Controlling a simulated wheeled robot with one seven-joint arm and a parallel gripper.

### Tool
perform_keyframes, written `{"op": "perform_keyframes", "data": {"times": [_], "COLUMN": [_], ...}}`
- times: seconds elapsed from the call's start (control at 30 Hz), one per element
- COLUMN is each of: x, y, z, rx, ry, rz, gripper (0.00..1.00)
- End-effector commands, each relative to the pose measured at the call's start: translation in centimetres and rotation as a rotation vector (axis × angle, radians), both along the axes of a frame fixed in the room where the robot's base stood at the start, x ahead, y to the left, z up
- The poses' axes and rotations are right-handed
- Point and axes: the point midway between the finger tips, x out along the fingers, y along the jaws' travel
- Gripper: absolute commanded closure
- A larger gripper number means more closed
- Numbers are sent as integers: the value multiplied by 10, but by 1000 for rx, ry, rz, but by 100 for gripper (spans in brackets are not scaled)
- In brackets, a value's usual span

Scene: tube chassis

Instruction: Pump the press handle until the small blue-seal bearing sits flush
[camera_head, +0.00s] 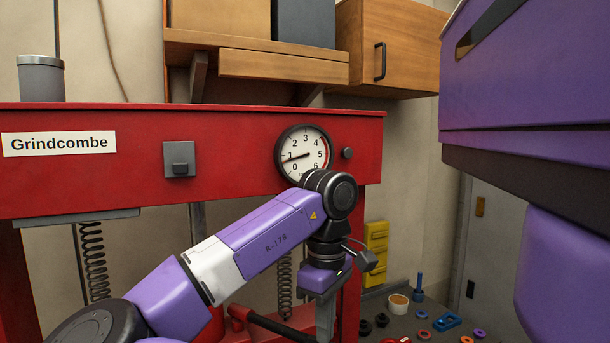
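The red press (100,175) spans the left and middle of the head view, with a "Grindcombe" label on its crossbeam. Its round gauge (303,152) has the needle near 1, slightly on the 0 side. A dark bar with a red end (280,326), which looks like the press handle, runs low in the picture toward my gripper. My gripper (326,318) points down in front of the right post, its fingertips near the bottom edge. Whether it is open or shut on the bar cannot be made out. The bearing being pressed is not visible; the press's lower part is out of frame.
A grey bench (405,329) at lower right holds several rings, a blue block (447,321), a blue upright peg (418,288) and a tan cup (398,304). Yellow bins (376,250) stand behind. A wooden cabinet (400,45) hangs above.

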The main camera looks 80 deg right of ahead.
Motion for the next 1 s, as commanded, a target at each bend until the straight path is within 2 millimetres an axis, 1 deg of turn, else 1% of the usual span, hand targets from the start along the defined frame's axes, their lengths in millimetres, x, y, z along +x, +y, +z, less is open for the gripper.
{"op": "perform_keyframes", "data": {"times": [0.03,1.0], "x": [0,0], "y": [0,0], "z": [-5,-58], "rx": [0,1], "ry": [0,1], "rz": [0,0], "gripper": [100,100]}}
